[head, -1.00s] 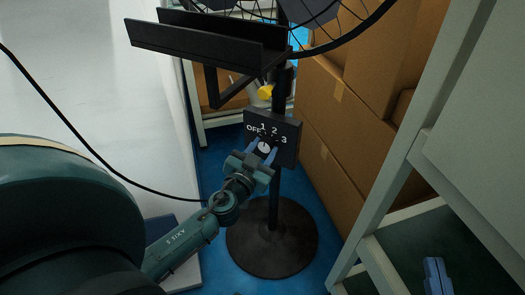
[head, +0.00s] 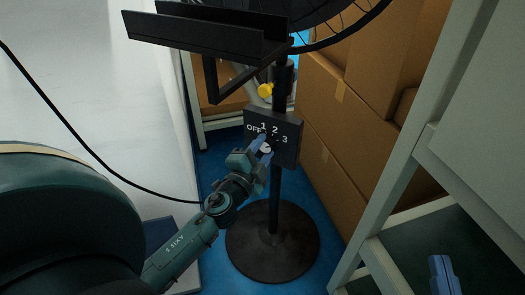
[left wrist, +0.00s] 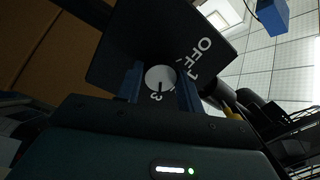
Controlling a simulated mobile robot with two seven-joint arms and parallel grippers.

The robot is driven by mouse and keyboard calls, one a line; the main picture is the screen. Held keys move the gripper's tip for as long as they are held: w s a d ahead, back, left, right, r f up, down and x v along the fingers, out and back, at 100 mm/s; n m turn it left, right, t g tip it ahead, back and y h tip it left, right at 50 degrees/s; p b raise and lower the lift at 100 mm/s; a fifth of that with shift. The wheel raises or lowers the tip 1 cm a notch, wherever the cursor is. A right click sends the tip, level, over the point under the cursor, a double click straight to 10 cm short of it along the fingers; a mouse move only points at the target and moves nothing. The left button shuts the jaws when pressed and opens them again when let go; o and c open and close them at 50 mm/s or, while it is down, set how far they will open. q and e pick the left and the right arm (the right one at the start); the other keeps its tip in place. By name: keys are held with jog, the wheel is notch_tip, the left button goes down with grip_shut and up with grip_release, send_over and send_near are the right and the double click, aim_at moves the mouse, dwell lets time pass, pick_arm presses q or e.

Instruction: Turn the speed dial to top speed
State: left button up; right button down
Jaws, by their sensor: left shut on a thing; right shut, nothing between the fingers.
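The speed dial (left wrist: 158,78) is a small white round knob on a black control panel (head: 286,145) marked OFF, 1, 2 and 3. The panel is fixed to a black fan post. My left gripper (left wrist: 160,88) has its blue fingers on both sides of the dial and is shut on it. In the head view, the left gripper (head: 264,150) reaches the panel from the lower left and partly hides the dial. In the left wrist view, the dark pointer mark is turned toward the 3. My right gripper (head: 443,275) shows at the lower right, shut and empty.
The fan (head: 310,20) stands above on a round black base (head: 272,243). A black tray-like bracket (head: 205,38) juts left above the panel. Cardboard boxes (head: 345,120) are stacked behind to the right. A pale rack frame (head: 385,205) stands at right. A black cable crosses at left.

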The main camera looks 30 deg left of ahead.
pick_arm(q)
jog(key=m, duration=0.4)
jog(key=shift+m, duration=0.4)
jog(key=m, duration=0.4)
jog(key=shift+h, duration=0.4)
jog(key=shift+m+p, duration=0.4)
jog(key=shift+m, duration=1.6)
pick_arm(e)
jog(key=shift+f, duration=0.15)
pick_arm(q)
jog(key=shift+m, duration=0.3)
pick_arm(e)
jog(key=shift+d, duration=0.1)
pick_arm(q)
jog(key=o, duration=1)
pick_arm(e)
jog(key=shift+r, duration=0.2)
